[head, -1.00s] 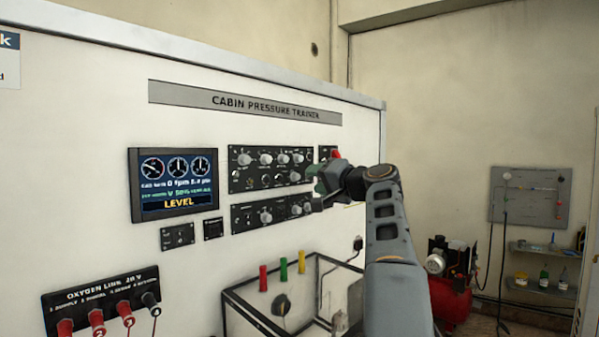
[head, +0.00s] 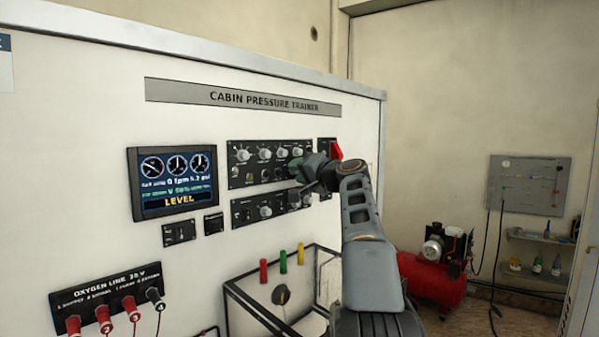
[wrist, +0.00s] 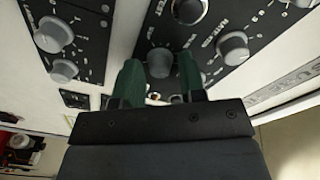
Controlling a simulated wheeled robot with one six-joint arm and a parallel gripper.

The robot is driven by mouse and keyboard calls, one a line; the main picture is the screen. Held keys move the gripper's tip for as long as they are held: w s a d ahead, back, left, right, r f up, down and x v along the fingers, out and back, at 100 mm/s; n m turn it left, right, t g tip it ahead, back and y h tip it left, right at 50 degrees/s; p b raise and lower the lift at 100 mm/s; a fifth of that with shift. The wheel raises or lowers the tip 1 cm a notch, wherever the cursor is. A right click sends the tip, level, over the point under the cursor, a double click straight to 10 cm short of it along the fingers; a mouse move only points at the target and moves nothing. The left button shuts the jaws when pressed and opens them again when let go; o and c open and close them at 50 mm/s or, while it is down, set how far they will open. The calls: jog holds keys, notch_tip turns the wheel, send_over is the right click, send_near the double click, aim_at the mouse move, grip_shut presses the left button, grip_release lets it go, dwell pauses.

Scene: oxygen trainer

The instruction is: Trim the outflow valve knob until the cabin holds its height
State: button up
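The cabin pressure trainer board (head: 80,180) carries a dark display (head: 173,182) with three dials, small text and a yellow "LEVEL" word. An upper knob panel (head: 237,165) and a lower one (head: 237,214) sit right of it. My gripper (head: 299,165) is at the right end of these panels and hides part of them. In the wrist view my gripper (wrist: 160,78) shows two green fingers standing apart, with a grey knob (wrist: 160,62) between and beyond their tips. Contact is not visible. I cannot read which knob it is.
A red guarded switch (head: 336,151) is just right of my gripper. A red compressor (head: 432,275) is on the floor at the right.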

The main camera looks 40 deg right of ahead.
grip_shut()
jog(key=n+b, duration=0.3)
jog(key=n, duration=0.1)
jog(key=shift+n, duration=0.3)
jog(key=shift+o, duration=1.1)
grip_release()
jog(key=s+d+b, duration=0.1)
jog(key=s+b, duration=0.4)
jog(key=s, duration=0.8)
jog(key=shift+s+d+b, duration=0.35)
jog(key=shift+s+b, duration=0.05)
